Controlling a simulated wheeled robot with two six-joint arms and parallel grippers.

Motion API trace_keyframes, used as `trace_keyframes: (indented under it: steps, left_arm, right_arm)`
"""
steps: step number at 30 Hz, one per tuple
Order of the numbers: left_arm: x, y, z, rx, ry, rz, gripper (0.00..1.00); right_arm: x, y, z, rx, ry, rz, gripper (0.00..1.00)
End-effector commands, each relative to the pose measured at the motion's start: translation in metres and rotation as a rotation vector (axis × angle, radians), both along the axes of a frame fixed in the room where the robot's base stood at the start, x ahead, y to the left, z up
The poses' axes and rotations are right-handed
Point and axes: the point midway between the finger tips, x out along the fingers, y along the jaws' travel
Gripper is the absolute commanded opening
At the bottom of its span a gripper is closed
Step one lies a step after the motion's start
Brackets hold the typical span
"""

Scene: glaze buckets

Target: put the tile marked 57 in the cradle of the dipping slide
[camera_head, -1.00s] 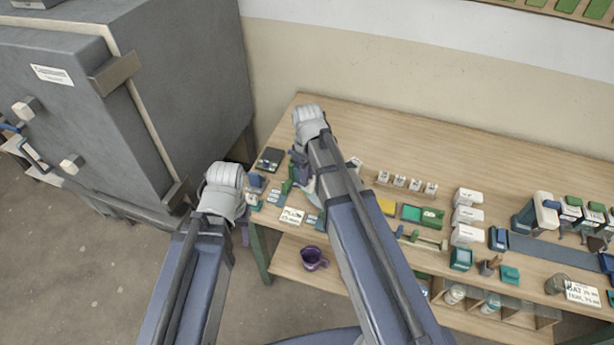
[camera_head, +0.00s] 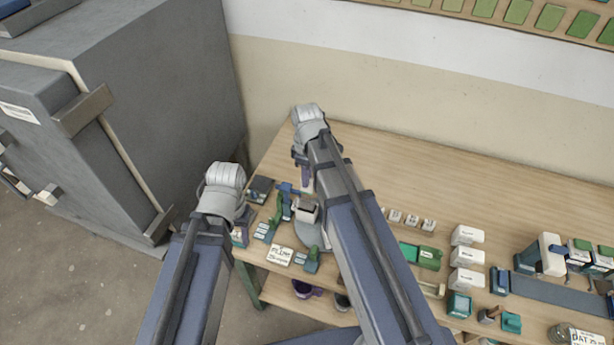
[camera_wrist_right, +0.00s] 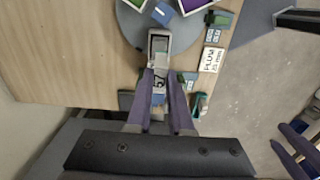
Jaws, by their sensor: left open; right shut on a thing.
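A blue block (camera_wrist_right: 163,13) stands on the disc. I cannot surely pick out the dipping slide or its cradle. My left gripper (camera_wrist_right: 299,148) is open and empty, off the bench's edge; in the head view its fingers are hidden.
A card lettered PLUM (camera_wrist_right: 210,59) lies near the disc. Small green and blue pieces (camera_head: 275,215) and a dark box (camera_head: 260,189) stand close by. White boxes (camera_head: 467,257) are further right. The bench's back strip is clear. A grey kiln (camera_head: 160,90) stands left.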

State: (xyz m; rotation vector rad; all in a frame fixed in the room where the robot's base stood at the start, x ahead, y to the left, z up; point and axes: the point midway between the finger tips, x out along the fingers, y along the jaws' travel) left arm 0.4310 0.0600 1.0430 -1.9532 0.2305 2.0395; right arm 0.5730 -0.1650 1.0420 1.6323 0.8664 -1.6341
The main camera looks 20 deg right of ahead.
Motion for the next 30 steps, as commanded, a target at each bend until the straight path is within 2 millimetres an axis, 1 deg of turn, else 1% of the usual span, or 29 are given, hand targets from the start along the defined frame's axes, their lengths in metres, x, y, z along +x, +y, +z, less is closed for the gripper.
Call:
trace_keyframes:
  steps: [8, 14, 30]
  left_arm:
    - [0.000, 0.000, -0.001, 0.000, 0.000, 0.000, 0.50]
    - [0.000, 0.000, -0.008, 0.000, 0.000, 0.000, 0.50]
    - [0.000, 0.000, -0.049, 0.000, 0.000, 0.001, 0.50]
  right_arm:
    - [0.000, 0.000, -0.001, 0.000, 0.000, 0.002, 0.00]
    - [0.000, 0.000, -0.008, 0.000, 0.000, 0.002, 0.00]
    - [0.000, 0.000, -0.049, 0.000, 0.000, 0.002, 0.00]
